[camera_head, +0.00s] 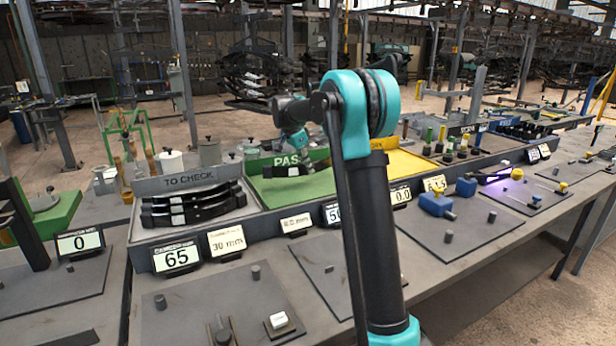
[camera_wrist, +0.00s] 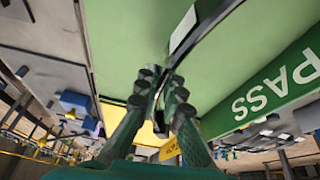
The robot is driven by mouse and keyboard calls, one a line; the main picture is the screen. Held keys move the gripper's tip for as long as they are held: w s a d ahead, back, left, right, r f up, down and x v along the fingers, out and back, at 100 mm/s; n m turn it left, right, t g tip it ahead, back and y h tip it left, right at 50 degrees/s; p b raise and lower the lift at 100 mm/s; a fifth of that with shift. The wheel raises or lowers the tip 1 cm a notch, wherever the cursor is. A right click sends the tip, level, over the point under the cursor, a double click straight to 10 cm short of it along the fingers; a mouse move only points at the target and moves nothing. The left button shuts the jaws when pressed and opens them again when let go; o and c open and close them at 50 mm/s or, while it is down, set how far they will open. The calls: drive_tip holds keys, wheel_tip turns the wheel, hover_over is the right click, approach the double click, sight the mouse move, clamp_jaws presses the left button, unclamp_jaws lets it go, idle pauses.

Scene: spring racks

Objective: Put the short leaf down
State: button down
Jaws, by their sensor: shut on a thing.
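The short leaf is a dark, slightly curved strip (camera_wrist: 208,32) with a white patch, running up and right from my fingers in the wrist view. My gripper (camera_wrist: 160,98) is shut on it near one end. Behind the leaf is the green floor of the PASS tray (camera_wrist: 125,35). In the head view my gripper (camera_head: 300,141) is over the PASS tray (camera_head: 318,185), partly hidden by my arm. A dark strip (camera_head: 284,171) shows below it. I cannot tell whether the leaf touches the tray floor.
The TO CHECK tray (camera_head: 190,182) at left holds several dark leaves (camera_head: 190,208). A yellow tray (camera_head: 405,164) lies right of the green one. Number displays (camera_head: 177,257) line the front edge. Pots (camera_head: 171,160) stand behind. The green floor around the leaf looks mostly clear.

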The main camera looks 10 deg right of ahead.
drive_tip(key=shift+f, duration=1.85)
drive_tip(key=c, duration=1.7)
unclamp_jaws()
drive_tip(key=v, duration=1.2)
drive_tip(key=shift+s+r, duration=0.1)
